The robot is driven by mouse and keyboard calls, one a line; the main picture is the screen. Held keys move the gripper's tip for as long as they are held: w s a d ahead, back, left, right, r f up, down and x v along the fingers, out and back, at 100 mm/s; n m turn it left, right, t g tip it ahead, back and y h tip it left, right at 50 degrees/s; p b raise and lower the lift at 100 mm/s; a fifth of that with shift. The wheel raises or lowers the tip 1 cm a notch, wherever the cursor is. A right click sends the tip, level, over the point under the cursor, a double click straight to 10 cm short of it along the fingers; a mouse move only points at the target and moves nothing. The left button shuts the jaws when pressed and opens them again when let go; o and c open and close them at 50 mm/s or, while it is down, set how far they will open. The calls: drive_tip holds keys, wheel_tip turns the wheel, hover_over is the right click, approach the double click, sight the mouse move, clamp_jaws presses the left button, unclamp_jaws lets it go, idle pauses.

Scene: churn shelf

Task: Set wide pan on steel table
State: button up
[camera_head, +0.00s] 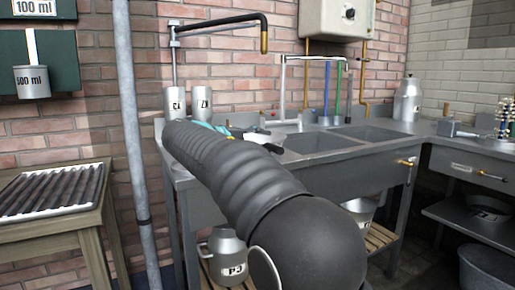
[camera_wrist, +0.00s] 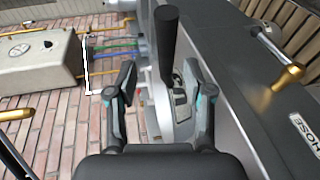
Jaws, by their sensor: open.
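I cannot make out a wide pan for certain in either view. The steel table is likely the grey metal sink bench (camera_head: 340,168) in the head view. My gripper (camera_wrist: 160,72) is open in the wrist view, its two dark fingers apart above the bench. A dark tapered handle (camera_wrist: 168,42) on a small grey fitting shows between and beyond the fingers; I cannot tell what it belongs to, or whether it touches them. In the head view my arm hides most of my gripper and the bench's left end.
Two labelled grey canisters (camera_head: 202,85) stand at the bench's back left. A tall metal can (camera_head: 408,100) stands at the right corner. A labelled jug (camera_head: 227,255) is below the bench. A wooden table (camera_head: 50,235) with a ribbed tray and a grey pole (camera_head: 130,120) are at left.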

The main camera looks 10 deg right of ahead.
sight(269, 147)
drive_tip(key=x, duration=0.2)
drive_tip(key=f+x, duration=0.1)
drive_tip(key=x, duration=0.2)
drive_tip(key=shift+r, duration=0.15)
clamp_jaws()
